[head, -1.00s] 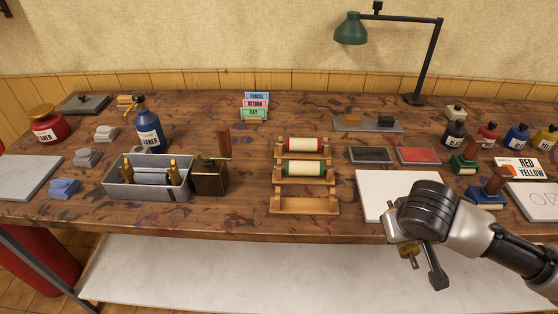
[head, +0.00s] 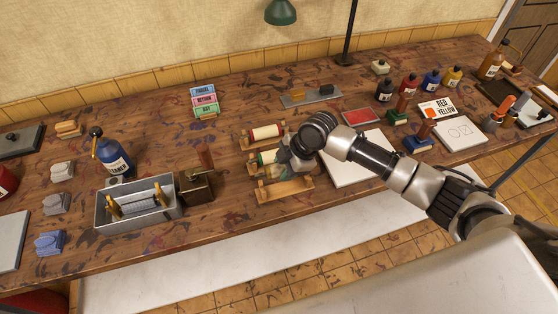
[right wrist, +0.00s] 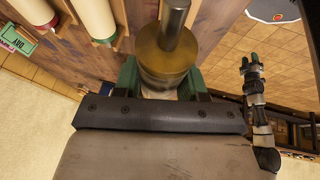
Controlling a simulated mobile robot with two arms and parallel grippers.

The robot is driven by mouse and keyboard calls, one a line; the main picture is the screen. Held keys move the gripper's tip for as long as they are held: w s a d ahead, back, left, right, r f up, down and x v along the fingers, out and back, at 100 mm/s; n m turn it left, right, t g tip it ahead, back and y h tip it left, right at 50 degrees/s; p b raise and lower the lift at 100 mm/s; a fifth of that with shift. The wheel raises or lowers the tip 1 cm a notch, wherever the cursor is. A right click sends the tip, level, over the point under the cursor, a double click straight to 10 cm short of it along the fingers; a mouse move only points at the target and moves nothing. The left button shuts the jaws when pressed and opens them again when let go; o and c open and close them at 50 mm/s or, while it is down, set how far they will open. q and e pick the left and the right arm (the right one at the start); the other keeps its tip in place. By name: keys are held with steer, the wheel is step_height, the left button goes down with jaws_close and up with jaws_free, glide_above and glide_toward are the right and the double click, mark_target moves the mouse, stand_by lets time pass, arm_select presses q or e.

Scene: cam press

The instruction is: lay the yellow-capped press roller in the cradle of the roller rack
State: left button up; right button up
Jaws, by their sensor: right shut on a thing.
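My right gripper (head: 270,171) is over the front part of the roller rack (head: 284,191) in the head view. In the right wrist view my right gripper (right wrist: 160,84) is shut on the yellow-capped press roller (right wrist: 165,55); its brass-yellow cap and grey shaft show between the green-padded fingers. Most of the roller is hidden. The rack's front cradle looks empty of a roller in the head view; whether the held roller touches it I cannot tell. My left gripper (right wrist: 249,61) shows small in the right wrist view, its fingertips apart, away from the rack.
A red-capped roller (head: 267,132) lies in the rack's back tier and a green-capped roller (head: 265,157) in the middle tier, partly behind my gripper. A grey tray (head: 138,216) and a brown box (head: 196,187) stand left of the rack. A white sheet (head: 358,166) lies right.

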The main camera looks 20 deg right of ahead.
steer(key=shift+s+d+f+b, duration=0.1)
steer(key=shift+d+f+b, duration=0.1)
steer(key=shift+f+b, duration=0.7)
steer(key=shift+f, duration=0.15)
step_height(320, 180, down, 2)
steer(key=shift+a+f+b, duration=0.1)
steer(key=shift+a+b, duration=0.05)
steer(key=shift+b, duration=0.85)
steer(key=shift+f+b, duration=0.3)
steer(key=shift+f, duration=0.25)
arm_select(q)
steer(key=f, duration=0.4)
steer(key=shift+s+d+f, duration=0.2)
steer(key=shift+f, duration=0.1)
steer(key=shift+w, duration=0.1)
steer(key=shift+r, duration=0.2)
arm_select(e)
steer(key=shift+f, duration=0.5)
